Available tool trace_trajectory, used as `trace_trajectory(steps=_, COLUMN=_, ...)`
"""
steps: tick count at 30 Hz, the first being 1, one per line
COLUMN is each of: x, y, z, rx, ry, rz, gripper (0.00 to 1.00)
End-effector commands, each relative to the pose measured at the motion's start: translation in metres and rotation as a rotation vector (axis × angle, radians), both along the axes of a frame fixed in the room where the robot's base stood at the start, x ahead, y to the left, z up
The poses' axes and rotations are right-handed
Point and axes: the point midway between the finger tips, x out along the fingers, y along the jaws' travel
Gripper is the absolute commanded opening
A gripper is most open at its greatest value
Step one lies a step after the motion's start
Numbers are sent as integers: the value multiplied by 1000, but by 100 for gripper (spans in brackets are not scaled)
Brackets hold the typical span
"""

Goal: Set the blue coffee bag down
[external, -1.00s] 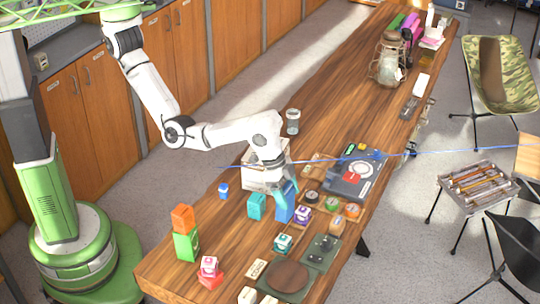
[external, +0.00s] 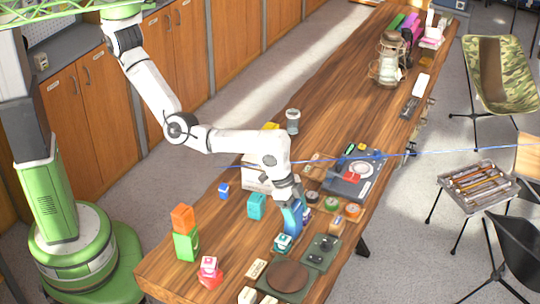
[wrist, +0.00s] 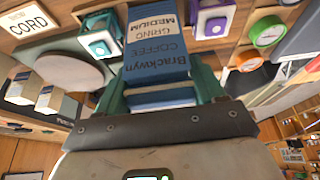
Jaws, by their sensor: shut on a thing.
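The blue coffee bag (external: 292,218) is upright at the tabletop, beside a small teal-and-white box (external: 282,243). My gripper (external: 294,198) is shut on it from above. In the wrist view the bag (wrist: 155,45) shows its printed label between the teal fingers of my gripper (wrist: 160,90). I cannot tell whether the base of the bag touches the wooden table (external: 240,250).
A teal block (external: 256,206) stands left of the bag. Green and orange tins (external: 334,204) are to the right. A dark green tray (external: 320,250) and a round brown board (external: 287,277) lie in front.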

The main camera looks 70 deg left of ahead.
Motion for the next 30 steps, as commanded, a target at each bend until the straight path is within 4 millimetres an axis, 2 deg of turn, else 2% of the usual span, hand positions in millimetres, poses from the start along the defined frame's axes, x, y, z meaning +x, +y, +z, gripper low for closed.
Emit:
trace_trajectory(steps=2, x=0, y=0, z=-3, rx=0, ry=0, rz=0, gripper=31)
trace_trajectory(steps=3, x=0, y=0, z=-3, rx=0, ry=0, rz=0, gripper=70)
trace_trajectory(steps=10, x=0, y=0, z=-2, rx=1, ry=1, rz=0, gripper=92)
trace_trajectory(steps=17, x=0, y=0, z=-2, rx=0, ry=0, rz=0, gripper=94)
trace_trajectory(steps=22, x=-1, y=2, z=6, rx=0, ry=-1, rz=1, gripper=94)
trace_trajectory(steps=26, x=-5, y=6, z=21, rx=0, ry=-2, rz=2, gripper=94)
trace_trajectory(steps=30, x=-13, y=13, z=47, rx=-1, ry=-3, rz=2, gripper=94)
